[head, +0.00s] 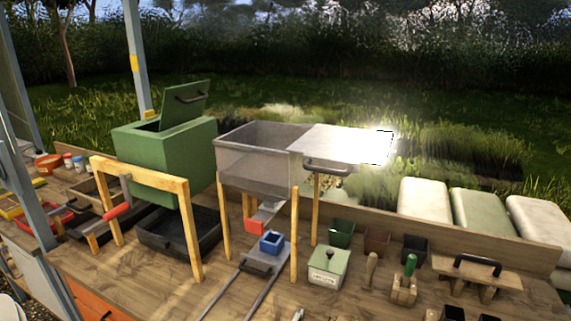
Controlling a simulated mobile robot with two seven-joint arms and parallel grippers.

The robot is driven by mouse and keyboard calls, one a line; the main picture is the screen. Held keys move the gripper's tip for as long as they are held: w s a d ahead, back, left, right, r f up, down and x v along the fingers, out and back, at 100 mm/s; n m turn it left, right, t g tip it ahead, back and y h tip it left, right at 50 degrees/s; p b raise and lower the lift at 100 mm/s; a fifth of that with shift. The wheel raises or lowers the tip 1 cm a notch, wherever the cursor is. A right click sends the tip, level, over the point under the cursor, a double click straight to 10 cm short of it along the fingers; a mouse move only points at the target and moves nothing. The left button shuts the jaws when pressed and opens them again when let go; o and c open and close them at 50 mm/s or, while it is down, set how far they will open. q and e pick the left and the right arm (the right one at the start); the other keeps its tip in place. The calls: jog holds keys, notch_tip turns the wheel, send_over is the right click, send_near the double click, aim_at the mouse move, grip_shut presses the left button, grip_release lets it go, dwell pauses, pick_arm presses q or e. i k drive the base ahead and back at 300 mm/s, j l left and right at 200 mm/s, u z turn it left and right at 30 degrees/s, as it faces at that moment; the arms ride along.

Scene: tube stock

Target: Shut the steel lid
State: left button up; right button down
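The steel lid (345,140) is a flat, bright sheet at the centre of the head view, with strong glare at its right end. A dark handle (328,167) sits at its front edge. The lid lies level and sticks out to the right of a grey open-topped bin (245,177), which stands on wooden legs. Its left end meets the bin's right rim. Most of the bin's top is uncovered, and its inside looks empty as far as I see. Neither of my grippers is in view.
A green box (168,163) with its green lid (186,104) raised stands left of the bin. A wooden frame (140,171) stands in front of it. Small pots, a pale green box (328,267) and a dark-handled wooden stand (475,270) crowd the bench right of the bin.

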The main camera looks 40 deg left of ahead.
aim_at(338, 148)
jog(key=u, duration=0.95)
